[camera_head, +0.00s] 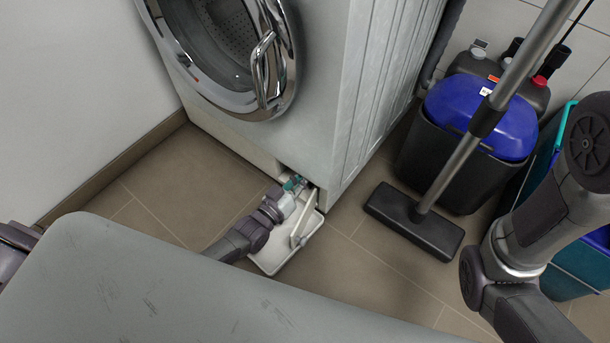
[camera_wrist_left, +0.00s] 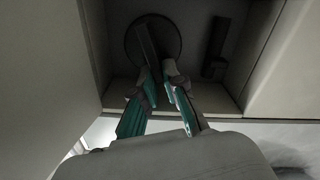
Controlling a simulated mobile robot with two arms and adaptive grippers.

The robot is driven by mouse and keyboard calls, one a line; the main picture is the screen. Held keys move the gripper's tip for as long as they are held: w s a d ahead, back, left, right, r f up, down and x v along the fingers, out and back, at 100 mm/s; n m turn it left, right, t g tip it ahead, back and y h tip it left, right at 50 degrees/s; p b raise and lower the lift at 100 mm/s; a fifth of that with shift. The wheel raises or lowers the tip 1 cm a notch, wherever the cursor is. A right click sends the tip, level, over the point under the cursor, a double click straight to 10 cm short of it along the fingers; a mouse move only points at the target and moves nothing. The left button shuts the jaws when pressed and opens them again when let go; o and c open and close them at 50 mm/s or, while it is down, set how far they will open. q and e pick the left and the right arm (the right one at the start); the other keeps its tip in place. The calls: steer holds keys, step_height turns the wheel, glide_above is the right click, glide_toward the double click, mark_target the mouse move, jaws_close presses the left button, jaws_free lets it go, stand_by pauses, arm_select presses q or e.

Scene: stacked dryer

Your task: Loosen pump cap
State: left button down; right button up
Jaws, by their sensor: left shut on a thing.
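The pump cap (camera_wrist_left: 133,40) is a round dark disc with a raised grip ridge, at the back of an opening low in the machine, in the left wrist view. My left gripper (camera_wrist_left: 160,76) has its teal fingers at the cap, shut on its ridge, which shows between and just beyond the fingertips. In the head view my left gripper (camera_head: 295,184) reaches into the opening at the machine's bottom front corner, and the cap is hidden there. My right arm shows at the right of the head view, but its gripper is out of view.
A white tray (camera_head: 272,263) lies on the floor under my left arm. A dark hose-like piece (camera_wrist_left: 217,48) is right of the cap. The machine's round door (camera_head: 235,45) is above. A floor brush (camera_head: 425,230) and a blue-lidded bin (camera_head: 480,115) stand to the right.

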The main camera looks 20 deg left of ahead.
arm_select(q)
steer(key=n, duration=0.3)
steer(key=a+f+n, duration=0.1)
steer(key=n, duration=0.1)
steer(key=shift+w, duration=0.15)
steer(key=shift+a+f+n+b, duration=0.15)
steer(key=shift+n+b, duration=0.2)
steer(key=shift+n, duration=0.65)
steer(key=shift+a+f+n+b, duration=0.15)
steer(key=shift+n+b, duration=0.15)
steer(key=shift+n, duration=0.7)
steer(key=shift+d, duration=0.1)
steer(key=c, duration=1.2)
jaws_free()
steer(key=shift+c, duration=0.2)
steer(key=v, duration=1.2)
steer(key=shift+r, duration=0.1)
